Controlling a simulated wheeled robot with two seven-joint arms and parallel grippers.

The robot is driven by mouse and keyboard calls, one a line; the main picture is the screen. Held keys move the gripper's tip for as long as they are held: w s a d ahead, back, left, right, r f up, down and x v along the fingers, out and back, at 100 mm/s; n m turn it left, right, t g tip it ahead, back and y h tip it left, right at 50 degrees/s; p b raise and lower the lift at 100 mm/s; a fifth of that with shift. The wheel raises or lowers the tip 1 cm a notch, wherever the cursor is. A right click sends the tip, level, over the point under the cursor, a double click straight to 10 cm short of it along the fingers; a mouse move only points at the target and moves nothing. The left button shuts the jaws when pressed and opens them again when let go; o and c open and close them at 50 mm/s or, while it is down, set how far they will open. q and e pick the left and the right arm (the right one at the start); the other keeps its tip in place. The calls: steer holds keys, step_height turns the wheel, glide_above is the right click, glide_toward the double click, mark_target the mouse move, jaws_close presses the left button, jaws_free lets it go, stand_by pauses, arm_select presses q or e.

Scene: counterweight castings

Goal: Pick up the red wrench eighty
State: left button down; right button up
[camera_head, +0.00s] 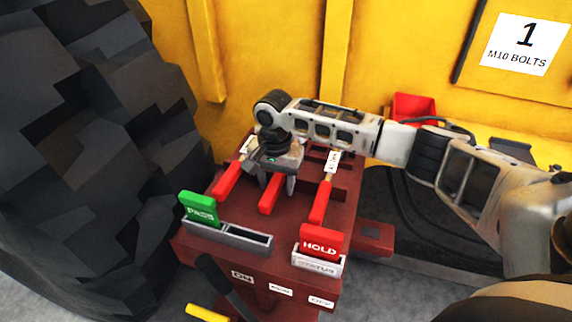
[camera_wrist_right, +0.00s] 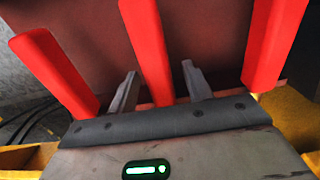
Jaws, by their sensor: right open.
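Three red-handled wrenches lie side by side on the dark red casting: a left one (camera_head: 227,181), a middle one (camera_head: 269,196) and a right one (camera_head: 321,203). White tags sit at the far ends of the left and right ones; I cannot read which is eighty. The middle one's far end is hidden under my right gripper (camera_head: 277,184). My right gripper is open and points down over the middle handle. In the right wrist view the middle handle (camera_wrist_right: 147,50) runs between the open fingers (camera_wrist_right: 160,88), with visible gaps on both sides. My left gripper is not in view.
A green PASS card (camera_head: 199,208) stands in a grey holder at the front left. A red HOLD card (camera_head: 319,242) stands in a STATUS holder at the front right. A large dark tyre (camera_head: 90,150) is on the left. A yellow wall (camera_head: 290,50) closes the back.

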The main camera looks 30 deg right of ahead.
jaws_close()
steer(key=shift+w+r, duration=0.1)
stand_by(1.3)
